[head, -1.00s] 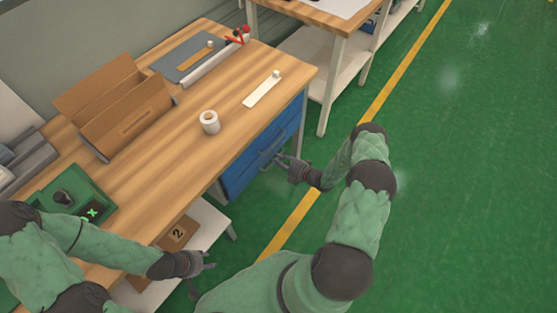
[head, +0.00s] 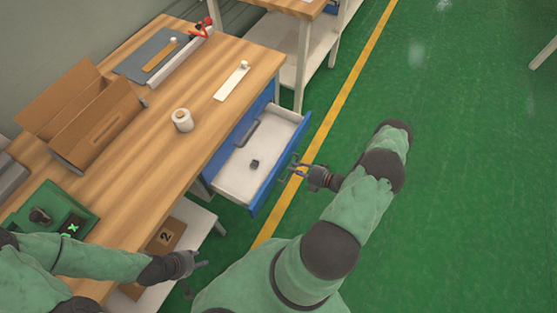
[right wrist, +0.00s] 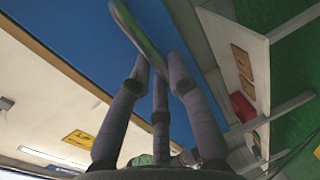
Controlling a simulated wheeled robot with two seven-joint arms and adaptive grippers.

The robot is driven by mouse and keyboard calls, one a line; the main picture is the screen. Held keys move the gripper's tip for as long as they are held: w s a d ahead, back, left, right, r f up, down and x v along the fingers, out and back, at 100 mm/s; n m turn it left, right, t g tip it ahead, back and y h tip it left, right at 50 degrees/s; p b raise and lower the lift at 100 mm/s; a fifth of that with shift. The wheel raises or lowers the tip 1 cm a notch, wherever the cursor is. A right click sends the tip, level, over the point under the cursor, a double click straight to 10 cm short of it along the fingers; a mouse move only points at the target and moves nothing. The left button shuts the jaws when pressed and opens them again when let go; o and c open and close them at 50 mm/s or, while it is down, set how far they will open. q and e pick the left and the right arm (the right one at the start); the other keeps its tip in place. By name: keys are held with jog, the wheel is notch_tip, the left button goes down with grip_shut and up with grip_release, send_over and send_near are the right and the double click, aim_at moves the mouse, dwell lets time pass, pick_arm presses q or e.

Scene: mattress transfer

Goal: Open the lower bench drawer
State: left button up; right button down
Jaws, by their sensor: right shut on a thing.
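The lower bench drawer (head: 246,172) is pulled out of the bench in the head view. Its white inside shows, with a small dark block (head: 254,164) on its floor. A blue drawer front (head: 253,116) stays in place above it. My right gripper (head: 291,173) is at the outer face of the open drawer's front. In the right wrist view its fingers close on the grey drawer handle (right wrist: 138,35), against the blue front. My left gripper (head: 198,276) is open and empty beside the bench's lower shelf, away from the drawer.
The wooden benchtop (head: 200,95) holds a white roll (head: 182,120), a cardboard box (head: 98,125) and a green device (head: 50,215). A second table (head: 290,45) stands beyond. Green floor to the right of the drawer is clear, with a yellow line (head: 328,120).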

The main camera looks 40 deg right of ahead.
jog(key=f+b+v, duration=0.1)
jog(key=f+v, duration=0.1)
jog(key=v, duration=0.8)
jog(key=shift+s+d, duration=0.2)
jog(key=shift+s, duration=0.3)
jog(key=shift+f, duration=0.1)
jog(key=c, duration=1.2)
grip_release()
jog(key=shift+o, duration=0.2)
jog(key=v, duration=1.2)
jog(key=shift+d, duration=0.1)
